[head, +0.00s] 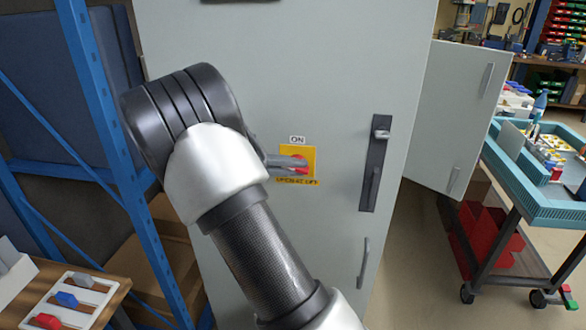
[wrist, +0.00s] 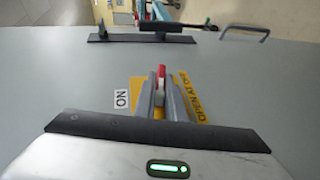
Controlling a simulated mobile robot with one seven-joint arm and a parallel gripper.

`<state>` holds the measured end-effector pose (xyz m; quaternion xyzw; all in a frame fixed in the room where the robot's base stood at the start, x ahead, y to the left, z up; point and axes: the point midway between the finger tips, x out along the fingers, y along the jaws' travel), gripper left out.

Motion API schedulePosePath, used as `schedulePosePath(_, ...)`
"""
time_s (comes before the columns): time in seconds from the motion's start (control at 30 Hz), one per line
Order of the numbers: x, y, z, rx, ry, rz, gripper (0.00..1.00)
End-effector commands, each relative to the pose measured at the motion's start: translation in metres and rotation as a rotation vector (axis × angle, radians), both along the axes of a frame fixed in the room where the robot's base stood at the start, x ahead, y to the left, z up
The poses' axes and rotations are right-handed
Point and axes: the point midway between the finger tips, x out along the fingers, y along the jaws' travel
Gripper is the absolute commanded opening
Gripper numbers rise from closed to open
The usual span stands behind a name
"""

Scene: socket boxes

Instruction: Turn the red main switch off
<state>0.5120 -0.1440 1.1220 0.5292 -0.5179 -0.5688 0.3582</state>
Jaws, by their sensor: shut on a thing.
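The red main switch (head: 299,164) sits on a yellow plate (head: 312,158) on the grey cabinet door, under an "ON" label (head: 297,139). In the wrist view the red switch handle (wrist: 161,72) shows between the fingertips of my gripper (wrist: 160,88). The fingers are shut on the handle, one on each side. In the head view my gripper (head: 290,162) reaches the plate from the left and covers part of the switch. Lettering below the switch is partly hidden; in the wrist view an "ON" label (wrist: 122,101) lies left of the fingers.
A black door handle (head: 376,165) is right of the switch on the cabinet (head: 290,60). A cabinet door (head: 450,110) stands open at the right, near a teal-topped cart (head: 520,190). A blue rack (head: 100,110) stands at the left. A table with colored levers (head: 75,300) is at the lower left.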

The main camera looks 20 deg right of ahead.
Motion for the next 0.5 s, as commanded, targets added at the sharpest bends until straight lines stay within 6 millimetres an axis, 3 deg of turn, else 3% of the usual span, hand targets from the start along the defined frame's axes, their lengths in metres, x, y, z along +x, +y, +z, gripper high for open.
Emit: schedulePosePath(0.5, 0.0005, 0.0002, -0.0013, -0.208, 0.138, 0.000, 0.00)
